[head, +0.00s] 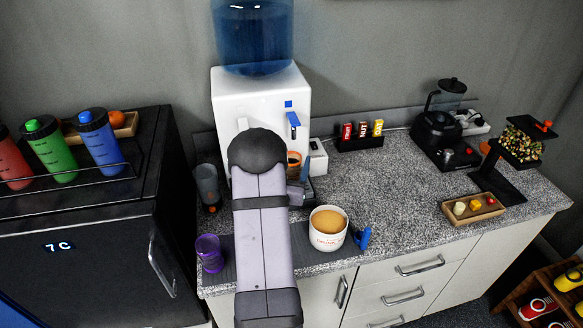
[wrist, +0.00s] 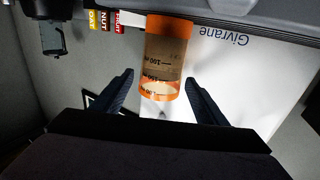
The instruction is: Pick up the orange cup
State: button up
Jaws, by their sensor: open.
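The orange cup (head: 293,160) stands at the front of the white water dispenser (head: 262,100), partly hidden by my arm in the head view. In the wrist view the orange cup (wrist: 167,60) is see-through with an orange band at each end and dark measuring marks; the picture appears upside down. My gripper (wrist: 160,78) is open, with one dark finger to either side of the cup's near end. I see no finger touching the cup. In the head view my arm hides most of the gripper.
A grey cup (head: 207,186) and a purple cup (head: 209,254) stand left of my arm. A white tub (head: 328,230) with tan contents is just right of it. A snack rack (head: 360,136) and a coffee grinder (head: 443,120) stand farther right. The middle counter is clear.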

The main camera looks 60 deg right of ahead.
jog(key=shift+w+d, duration=0.15)
jog(key=shift+d, duration=0.4)
jog(key=c, duration=1.3)
jog(key=shift+r, duration=0.15)
jog(key=shift+r+p, duration=0.4)
jog(key=shift+r, duration=0.05)
jog(key=p+v, duration=0.2)
jog(key=v, duration=0.4)
jog(key=r+p+v, duration=0.1)
jog(key=p+v, duration=0.2)
jog(key=v, duration=0.3)
jog(key=r+p+v, duration=0.1)
jog(key=p+v, duration=0.1)
jog(key=v, duration=0.4)
jog(key=shift+r+p, duration=0.1)
jog(key=shift+p, duration=0.25)
